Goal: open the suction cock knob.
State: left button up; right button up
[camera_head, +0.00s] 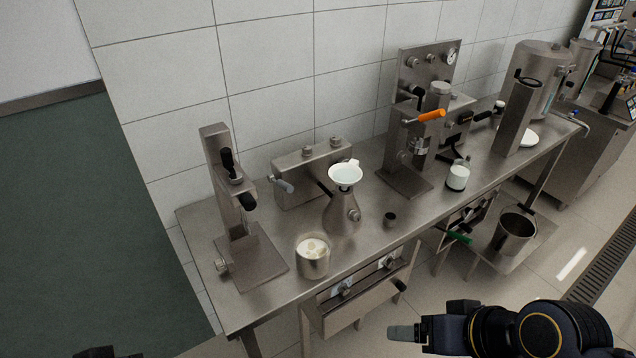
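A steel conical flask (339,214) with a white funnel (345,174) in its neck stands on the steel bench. I cannot tell which of these is the suction cock knob. My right gripper (402,333) is low in front of the bench, pointing left, apart from everything; its fingers overlap in view. Only a dark piece of my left gripper (96,352) shows at the bottom left edge.
A steel cup with white contents (313,256) stands at the bench front, beside a lever stand (238,215). A taller stand with an orange handle (431,115) and a glass jar (458,176) are to the right. A drawer (362,296) juts below the front edge.

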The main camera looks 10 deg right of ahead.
aim_at(335, 140)
jog(key=l+u, duration=0.15)
jog(key=u, duration=0.65)
jog(key=l+u, duration=0.45)
jog(key=l, duration=0.2)
jog(key=l+u, duration=0.5)
jog(key=k+l, duration=0.1)
jog(key=l, duration=0.4)
jog(key=k+l, duration=0.1)
jog(key=l, duration=0.35)
jog(key=k+l+u, duration=0.1)
jog(key=l, duration=0.4)
